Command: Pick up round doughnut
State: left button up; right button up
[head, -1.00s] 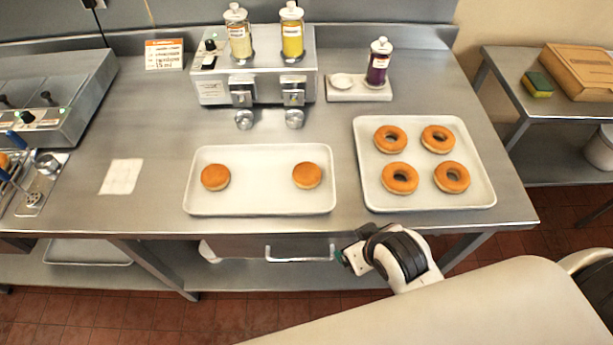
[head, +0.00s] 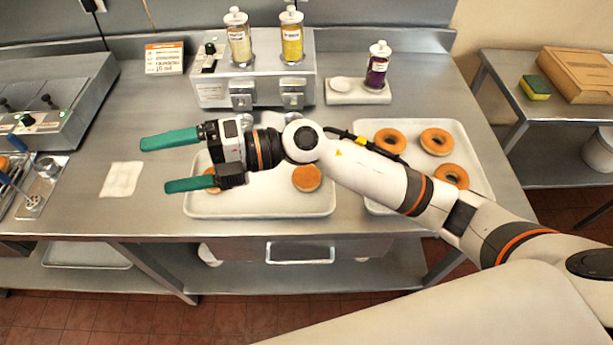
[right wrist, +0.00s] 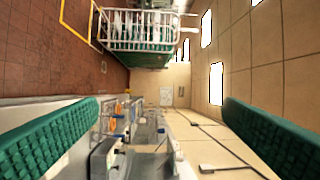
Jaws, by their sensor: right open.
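Two round doughnuts without holes sit on a white tray (head: 270,205) in the head view. The right one (head: 306,179) shows mostly clear beside my forearm. The left one (head: 211,171) is mostly hidden behind my gripper. My right gripper (head: 155,164) is open and empty, its green fingers pointing left above the counter and the tray's left side. In the right wrist view its two fingers (right wrist: 161,108) are wide apart with nothing between them. My left gripper is not in view.
A second white tray (head: 482,165) holds ring doughnuts, partly covered by my right arm. A dispenser with two bottles (head: 270,80) stands behind the arm. A purple bottle (head: 378,65) stands on a small tray. A white cloth (head: 121,179) lies at left.

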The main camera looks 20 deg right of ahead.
notch_tip(320, 180, down, 4)
jog(key=d+f+n+g+h, duration=0.1)
jog(key=n+g+h, duration=0.1)
jog(key=n+h, duration=0.15)
jog(key=m+t+h+p, duration=0.2)
jog(key=h+p, duration=0.1)
jog(key=h, duration=1.2)
send_over(307, 173)
jog(key=shift+n, duration=0.25)
notch_tip(307, 173, down, 13)
jog(key=shift+w+d+f, duration=0.1)
notch_tip(307, 173, down, 5)
jog(key=p, duration=0.2)
jog(key=shift+p, duration=0.3)
jog(key=shift+f, duration=0.2)
jog(key=shift+c, duration=0.6)
jog(key=c, duration=1)
